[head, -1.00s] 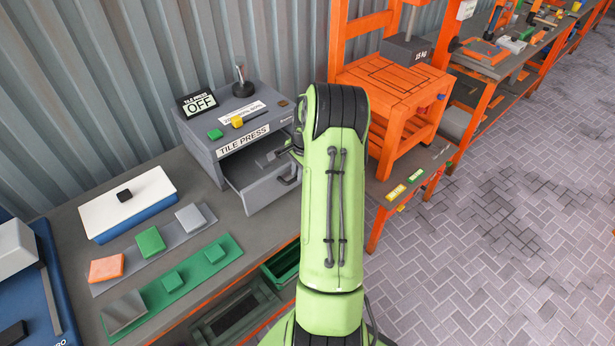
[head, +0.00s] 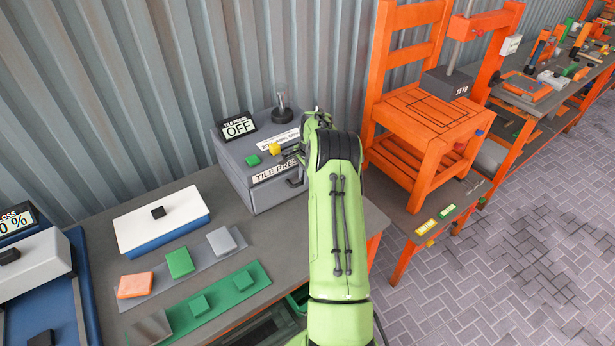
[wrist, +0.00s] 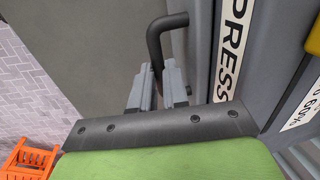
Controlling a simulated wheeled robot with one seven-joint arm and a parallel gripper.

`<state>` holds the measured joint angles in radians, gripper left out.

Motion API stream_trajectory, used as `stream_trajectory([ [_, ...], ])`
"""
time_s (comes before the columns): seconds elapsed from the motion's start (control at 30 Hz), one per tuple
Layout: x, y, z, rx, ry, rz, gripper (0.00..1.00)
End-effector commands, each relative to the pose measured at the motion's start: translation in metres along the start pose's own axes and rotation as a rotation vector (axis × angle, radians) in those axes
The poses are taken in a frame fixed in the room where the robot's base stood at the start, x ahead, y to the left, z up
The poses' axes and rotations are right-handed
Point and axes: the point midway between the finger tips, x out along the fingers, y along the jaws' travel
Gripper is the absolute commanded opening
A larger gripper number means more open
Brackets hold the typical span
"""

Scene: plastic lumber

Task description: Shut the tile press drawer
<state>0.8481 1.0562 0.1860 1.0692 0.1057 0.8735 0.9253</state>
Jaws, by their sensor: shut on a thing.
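The tile press (head: 232,165) is a grey box on the bench, with an "OFF" display (head: 239,128) on top. Its drawer (head: 272,194) is in, its front looking about flush below the "TILE PRESS" label; any small gap is hard to tell. In the wrist view the dark, bent drawer handle (wrist: 154,42) runs down between my fingers. My gripper (wrist: 161,92) is shut on this handle, close to the press front. In the head view my arm hides most of the gripper and the drawer's right part.
A green button (head: 252,160) and a yellow knob (head: 275,149) sit on the press. A white-lidded blue box (head: 185,222) and tile samples on strips (head: 245,284) lie to the left.

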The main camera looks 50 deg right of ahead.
Motion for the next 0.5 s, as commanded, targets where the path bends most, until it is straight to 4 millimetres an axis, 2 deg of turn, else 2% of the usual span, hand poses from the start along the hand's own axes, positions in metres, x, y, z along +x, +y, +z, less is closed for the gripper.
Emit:
stream_trajectory([
  [0.1,-0.0026,-0.0049,0.0001,-0.005,0.005,-0.016,0.00],
  [0.13,-0.0027,-0.0050,0.0002,-0.005,0.005,-0.016,0.17],
  [0.3,-0.0023,-0.0041,0.0003,-0.005,0.004,-0.013,0.40],
  [0.5,-0.0015,-0.0029,0.0003,-0.004,0.003,-0.010,0.40],
])
